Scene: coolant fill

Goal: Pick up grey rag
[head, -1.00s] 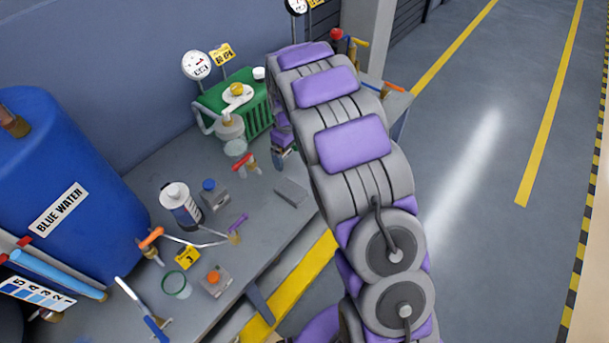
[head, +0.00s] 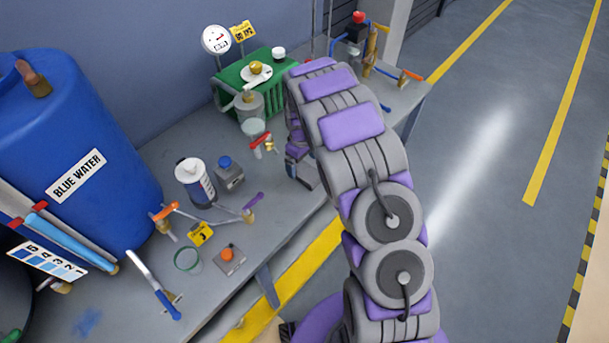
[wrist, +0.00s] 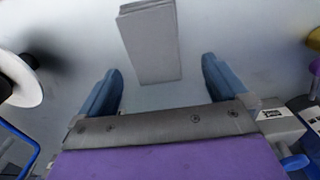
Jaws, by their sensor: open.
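The grey rag (wrist: 150,42) looks like a flat folded grey rectangle on the grey bench top. In the wrist view it lies beyond and between my gripper's blue fingers, its near end close to the line of the fingertips. My gripper (wrist: 161,72) is open with nothing held; I cannot tell whether it touches the rag. In the head view my gripper (head: 299,166) is low over the bench near its front edge, and it and my arm hide most or all of the rag.
A green container (head: 255,78) stands behind my gripper. A large blue tank (head: 75,150) fills the far left. The bench's front edge is close to my gripper.

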